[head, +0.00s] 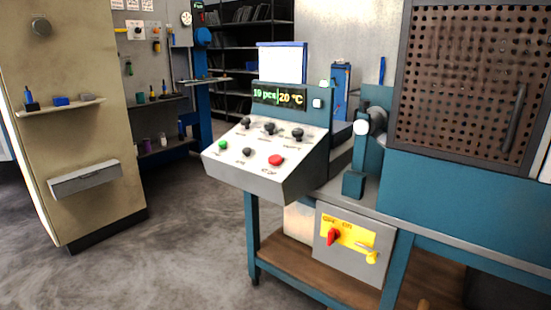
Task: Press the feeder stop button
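A sloped light-grey control panel (225,170) stands on a blue machine frame near the middle of the head view. A red button (276,160) sits at the lower right of its face, with a small label below it that seems to read STOP. A green button (223,146) is at the lower left, and a dark knob (247,152) lies between them. Several black knobs (270,128) form the upper row. A display (279,96) above the panel reads "19 pcs" and "20 °C". My gripper is not in view, and nothing covers the red button.
A box with a yellow plate and red switch (333,236) hangs below the panel. A perforated guard (470,80) stands at right. A beige cabinet (75,130) with a small shelf stands at left. Grey floor (175,240) is clear between the cabinet and the machine.

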